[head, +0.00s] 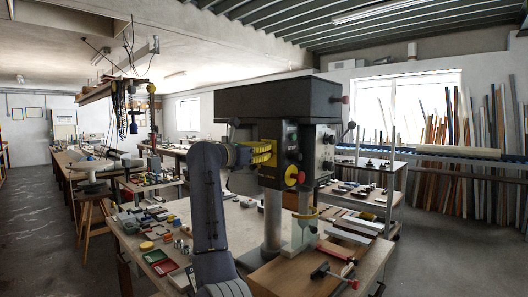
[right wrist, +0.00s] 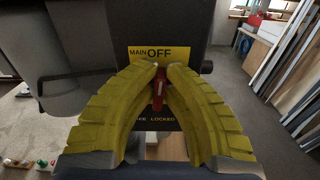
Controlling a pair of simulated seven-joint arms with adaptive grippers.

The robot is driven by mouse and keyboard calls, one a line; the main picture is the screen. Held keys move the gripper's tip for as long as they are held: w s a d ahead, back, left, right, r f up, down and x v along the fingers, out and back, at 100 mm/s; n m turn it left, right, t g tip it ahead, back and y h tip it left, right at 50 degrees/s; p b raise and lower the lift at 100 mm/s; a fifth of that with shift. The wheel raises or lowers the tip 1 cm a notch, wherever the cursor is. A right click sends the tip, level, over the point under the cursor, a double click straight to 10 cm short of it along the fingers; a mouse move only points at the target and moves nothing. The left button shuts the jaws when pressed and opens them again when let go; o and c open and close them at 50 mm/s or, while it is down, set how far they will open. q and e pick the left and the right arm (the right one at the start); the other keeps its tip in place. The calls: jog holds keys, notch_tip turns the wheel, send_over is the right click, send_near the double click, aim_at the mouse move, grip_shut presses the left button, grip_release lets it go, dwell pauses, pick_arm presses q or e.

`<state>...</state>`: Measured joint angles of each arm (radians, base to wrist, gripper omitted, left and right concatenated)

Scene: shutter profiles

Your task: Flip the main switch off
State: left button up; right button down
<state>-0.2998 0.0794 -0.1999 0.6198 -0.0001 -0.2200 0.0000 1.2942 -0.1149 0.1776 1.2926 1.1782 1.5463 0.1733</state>
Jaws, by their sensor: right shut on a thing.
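The drill press (head: 275,97) stands on the workbench in the middle of the head view. My right gripper (head: 268,153) is at the side of its dark head. In the right wrist view, the yellow fingers of my right gripper (right wrist: 165,68) close around a red switch handle (right wrist: 158,92). The handle stands roughly upright in the picture, and the fingers hide part of it. A yellow label reading "MAIN OFF" (right wrist: 160,53) is just above the fingertips. My left gripper is in neither view.
A red and yellow button (head: 291,176) is on the front of the press. Small parts and trays crowd the bench (head: 240,222) at left. A red-handled clamp (head: 335,251) lies at the front right. Long profiles (head: 490,130) lean on the right wall.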

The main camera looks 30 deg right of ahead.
jog(key=shift+n, duration=0.7)
jog(key=shift+r, duration=0.1)
jog(key=c, duration=1.5)
grip_release()
jog(key=shift+v, duration=6.05)
jog(key=shift+w, duration=0.1)
